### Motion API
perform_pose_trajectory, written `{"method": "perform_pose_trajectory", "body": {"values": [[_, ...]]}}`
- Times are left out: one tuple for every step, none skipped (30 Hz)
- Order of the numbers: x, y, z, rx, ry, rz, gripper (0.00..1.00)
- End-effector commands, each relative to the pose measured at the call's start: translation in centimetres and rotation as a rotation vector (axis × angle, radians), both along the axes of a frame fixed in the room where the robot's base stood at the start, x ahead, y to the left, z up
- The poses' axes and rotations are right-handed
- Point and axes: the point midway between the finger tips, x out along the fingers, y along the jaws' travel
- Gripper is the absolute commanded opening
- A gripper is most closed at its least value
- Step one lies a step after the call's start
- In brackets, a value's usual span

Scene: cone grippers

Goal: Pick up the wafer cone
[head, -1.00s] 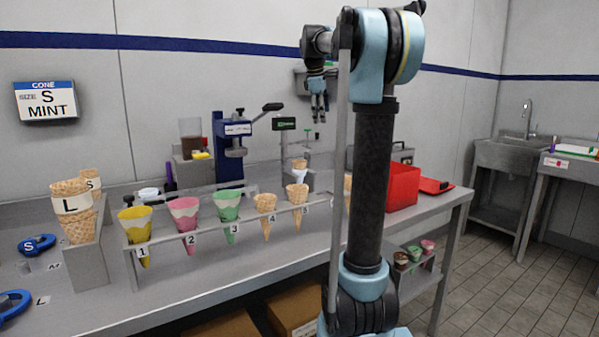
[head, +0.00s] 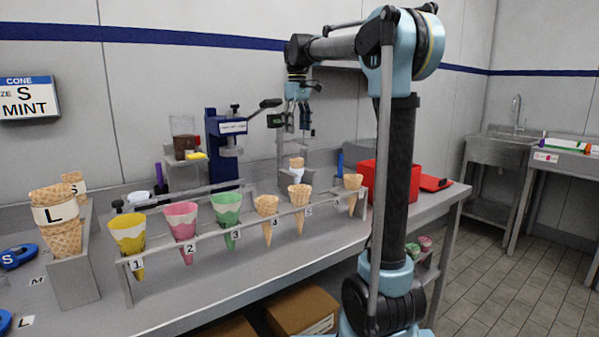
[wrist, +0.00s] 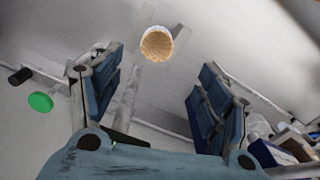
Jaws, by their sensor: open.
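A wafer cone (head: 297,163) stands upright in a small white holder (head: 297,174) behind the front rack, in the head view. My gripper (head: 298,131) is open and empty above it, with a gap between. In the wrist view, a round tan waffle-patterned shape (wrist: 157,44) lies beyond my open fingers (wrist: 157,100), roughly between them in direction; it looks like this cone. More plain wafer cones stand in the rack at slots 4 (head: 266,212), 5 (head: 299,199) and 6 (head: 352,186).
The rack also holds a yellow cone (head: 128,232), a pink cone (head: 182,219) and a green cone (head: 227,209). A blue press (head: 228,150) stands left of my gripper. A red box (head: 397,184) is to the right. Stacked cones (head: 62,236) labelled L stand at the far left.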

Motion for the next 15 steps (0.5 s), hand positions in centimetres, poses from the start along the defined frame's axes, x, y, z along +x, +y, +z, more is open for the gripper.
{"method": "perform_pose_trajectory", "body": {"values": [[0.0, 0.0, -1.0, 0.000, 0.000, 0.001, 0.70], [0.0, 0.1, -1.5, 0.000, 0.000, 0.001, 0.70], [0.0, 0.1, -2.2, 0.000, 0.000, 0.001, 0.70], [0.0, 0.1, -2.7, 0.000, 0.000, 0.002, 0.70], [0.0, 0.1, -3.2, 0.000, 0.000, 0.002, 0.70], [0.0, 0.1, -3.9, -0.001, -0.001, 0.002, 0.70], [0.0, 0.1, -4.3, -0.001, -0.001, 0.002, 0.70], [0.0, 0.1, -4.8, -0.001, -0.001, 0.002, 0.70], [0.0, 0.1, -5.3, -0.001, -0.001, 0.002, 0.70], [0.0, 0.1, -5.6, -0.001, -0.001, 0.002, 0.70], [0.0, 0.1, -5.9, -0.001, -0.001, 0.002, 0.70], [0.0, 0.1, -6.2, -0.001, -0.001, 0.002, 0.70], [0.0, 0.1, -6.4, -0.001, -0.001, 0.002, 0.70], [0.0, 0.1, -6.5, -0.001, -0.001, 0.002, 0.70], [0.0, 0.1, -6.6, -0.001, -0.001, 0.002, 0.70]]}}
